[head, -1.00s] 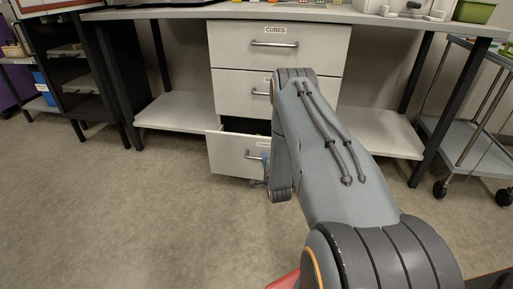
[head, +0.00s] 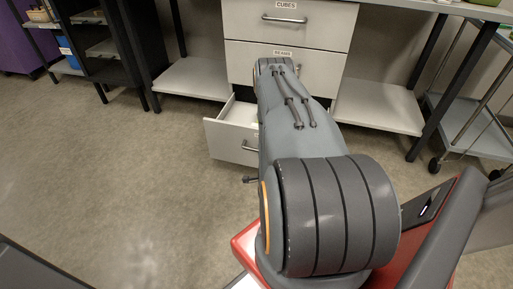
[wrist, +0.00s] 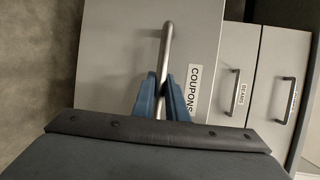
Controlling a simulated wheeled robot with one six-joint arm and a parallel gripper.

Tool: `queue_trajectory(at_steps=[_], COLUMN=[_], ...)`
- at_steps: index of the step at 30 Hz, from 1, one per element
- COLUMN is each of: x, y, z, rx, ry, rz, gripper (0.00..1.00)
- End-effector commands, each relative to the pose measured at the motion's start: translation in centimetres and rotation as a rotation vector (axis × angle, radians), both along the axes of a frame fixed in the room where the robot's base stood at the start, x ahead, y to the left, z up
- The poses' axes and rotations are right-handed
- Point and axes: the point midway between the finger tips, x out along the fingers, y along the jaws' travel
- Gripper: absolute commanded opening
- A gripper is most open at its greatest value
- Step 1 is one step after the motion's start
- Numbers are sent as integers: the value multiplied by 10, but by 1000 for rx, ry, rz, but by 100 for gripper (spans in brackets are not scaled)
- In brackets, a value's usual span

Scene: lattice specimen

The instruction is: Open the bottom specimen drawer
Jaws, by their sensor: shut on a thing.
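The bottom specimen drawer (head: 224,141) is pulled out from the cabinet, with its open top and part of its inside showing in the head view. Its front (wrist: 125,45) fills much of the wrist view and carries a COUPONS label (wrist: 192,88). My gripper (wrist: 161,88) has its blue fingers closed around the drawer's metal bar handle (wrist: 167,38). In the head view my arm hides the right part of the drawer and most of the gripper.
The BEAMS drawer (head: 242,59) and CUBES drawer (head: 330,22) above are shut. White shelves (head: 190,78) flank the cabinet under the bench. A wheeled cart (head: 470,128) stands at right. The floor (head: 120,170) at left is clear.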

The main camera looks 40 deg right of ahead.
Motion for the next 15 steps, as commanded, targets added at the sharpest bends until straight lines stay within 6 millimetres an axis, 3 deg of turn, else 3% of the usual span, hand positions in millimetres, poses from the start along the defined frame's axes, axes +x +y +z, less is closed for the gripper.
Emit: queue_trajectory(at_steps=[10,11,12,15], x=[1,1,1,0], y=[2,3,2,2], z=[-1,-1,-1,0], rx=[2,2,2,1], ry=[1,1,1,0], rz=[4,5,5,3], gripper=[0,16,22,31])
